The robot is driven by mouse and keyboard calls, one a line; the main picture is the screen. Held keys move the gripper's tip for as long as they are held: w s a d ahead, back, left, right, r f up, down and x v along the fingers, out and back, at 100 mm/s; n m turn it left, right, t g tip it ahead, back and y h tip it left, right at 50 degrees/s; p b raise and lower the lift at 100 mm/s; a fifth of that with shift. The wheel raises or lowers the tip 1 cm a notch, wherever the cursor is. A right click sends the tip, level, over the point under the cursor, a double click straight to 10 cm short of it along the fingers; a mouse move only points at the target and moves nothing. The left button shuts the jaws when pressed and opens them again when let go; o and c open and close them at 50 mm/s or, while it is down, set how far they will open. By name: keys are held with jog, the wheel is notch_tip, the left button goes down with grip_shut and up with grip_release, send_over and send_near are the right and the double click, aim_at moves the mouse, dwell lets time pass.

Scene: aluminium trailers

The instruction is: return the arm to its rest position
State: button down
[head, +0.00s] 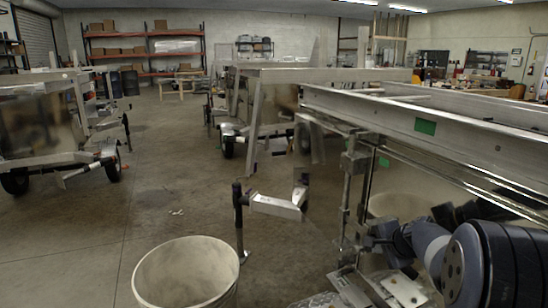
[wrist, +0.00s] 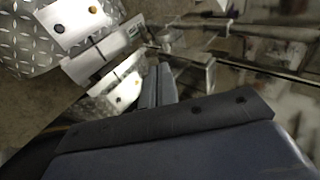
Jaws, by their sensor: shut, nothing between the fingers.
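My arm (head: 470,262) is folded low at the right edge of the head view, in front of the nearest aluminium trailer. My gripper (wrist: 158,75) shows in the wrist view as two blue-grey fingers lying side by side, shut and empty. In the head view its end is hard to pick out among dark parts beside the trailer frame. The near trailer (head: 470,135) has a long silver rail with green patches above my arm. I cannot tell whether the arm touches anything.
A large pale bin (head: 188,275) stands on the floor at the front. A second trailer (head: 300,76) stands behind the near one, and another trailer (head: 45,120) is at the left. Shelving (head: 145,50) with boxes lines the back wall.

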jog(key=r+p, duration=0.1)
jog(key=p, duration=0.3)
jog(key=shift+s+g, duration=0.1)
jog(key=shift+g, duration=0.2)
jog(key=r+g+h+p, duration=0.1)
jog(key=p, duration=0.8)
jog(key=shift+r+g, duration=0.3)
jog(key=shift+g, duration=0.1)
